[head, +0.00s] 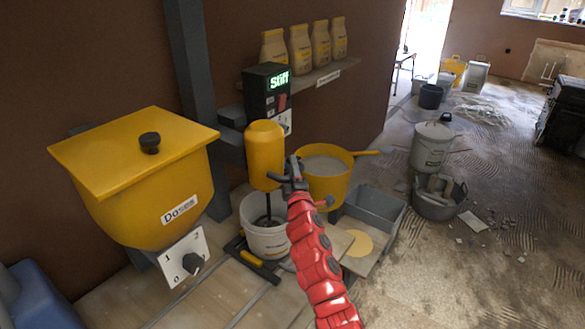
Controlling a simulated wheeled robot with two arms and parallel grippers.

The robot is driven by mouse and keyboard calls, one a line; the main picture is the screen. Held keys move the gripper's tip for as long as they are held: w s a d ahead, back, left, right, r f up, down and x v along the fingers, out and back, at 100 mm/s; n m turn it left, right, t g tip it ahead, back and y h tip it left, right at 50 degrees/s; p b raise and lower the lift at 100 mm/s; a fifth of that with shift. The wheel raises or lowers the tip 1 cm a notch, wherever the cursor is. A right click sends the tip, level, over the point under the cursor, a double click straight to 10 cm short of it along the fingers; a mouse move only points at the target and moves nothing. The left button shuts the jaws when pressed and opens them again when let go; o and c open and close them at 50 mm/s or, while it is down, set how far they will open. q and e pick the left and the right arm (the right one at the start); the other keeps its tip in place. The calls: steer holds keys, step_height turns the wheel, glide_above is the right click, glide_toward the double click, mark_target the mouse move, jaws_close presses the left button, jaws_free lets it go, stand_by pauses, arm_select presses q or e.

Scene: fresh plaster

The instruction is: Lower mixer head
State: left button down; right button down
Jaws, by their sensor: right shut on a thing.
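The mixer head (265,152) is a yellow rounded cylinder on a dark upright post (192,70). Its dark shaft points down into a white bucket (263,236), and the lower end of the shaft is inside the bucket. My right gripper (290,176), on the red arm, is at the right side of the mixer head. It is shut on what looks like the head's dark handle; the fingers and handle overlap, so the exact contact is hard to see. My left gripper is not in view.
A control box (268,90) above the head reads "Stiff". A yellow hopper (145,190) with a dial stands left. A yellow pan (327,178) and a grey tray (372,213) stand close right of my arm. Bags line a shelf (320,78).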

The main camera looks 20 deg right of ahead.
stand_by(0.3)
steer(key=c, duration=0.7)
jaws_free()
steer(key=s, duration=0.5)
steer(key=s+a+f+b, duration=0.1)
steer(key=s, duration=0.5)
steer(key=s+a+f+b, duration=0.1)
steer(key=s, duration=0.5)
steer(key=shift+a+f, duration=0.15)
steer(key=shift+f, duration=0.1)
